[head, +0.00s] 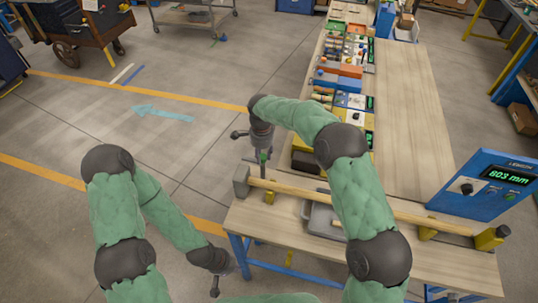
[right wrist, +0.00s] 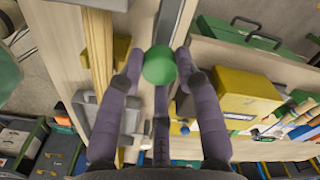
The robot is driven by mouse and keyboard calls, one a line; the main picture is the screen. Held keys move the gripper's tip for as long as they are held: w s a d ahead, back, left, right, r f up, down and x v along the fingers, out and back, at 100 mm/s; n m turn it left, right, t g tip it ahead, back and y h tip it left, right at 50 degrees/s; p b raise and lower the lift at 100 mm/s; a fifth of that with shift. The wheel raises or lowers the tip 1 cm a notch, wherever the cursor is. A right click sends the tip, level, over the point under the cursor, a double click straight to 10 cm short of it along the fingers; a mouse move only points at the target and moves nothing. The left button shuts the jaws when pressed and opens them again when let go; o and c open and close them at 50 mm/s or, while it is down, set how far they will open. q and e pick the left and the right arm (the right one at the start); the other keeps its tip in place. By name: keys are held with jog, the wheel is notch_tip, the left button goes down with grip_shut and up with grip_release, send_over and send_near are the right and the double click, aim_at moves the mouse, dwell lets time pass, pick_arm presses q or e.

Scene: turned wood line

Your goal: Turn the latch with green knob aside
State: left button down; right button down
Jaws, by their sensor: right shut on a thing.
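The green knob (head: 263,157) sits at the near left end of the workbench, beside a grey block (head: 241,181) at the end of a long wooden bar (head: 340,199). In the right wrist view the round green knob (right wrist: 160,65) lies between the fingers of my right gripper (right wrist: 157,72), which is shut on it. My right gripper (head: 262,152) points down at the knob in the head view. The latch under the knob is mostly hidden. My left gripper (head: 218,283) hangs low off the bench's left side, apart from everything; its finger opening is unclear.
A grey tray (head: 318,221) lies partly under the bar. Several coloured boxes and tools line the bench's left edge further back. The bench middle (head: 415,110) is clear.

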aim_at(262, 156)
jog(key=shift+f, duration=0.1)
jog(key=c, duration=0.9)
grip_release()
jog(key=shift+o, duration=0.2)
notch_tip(262, 156, up, 12)
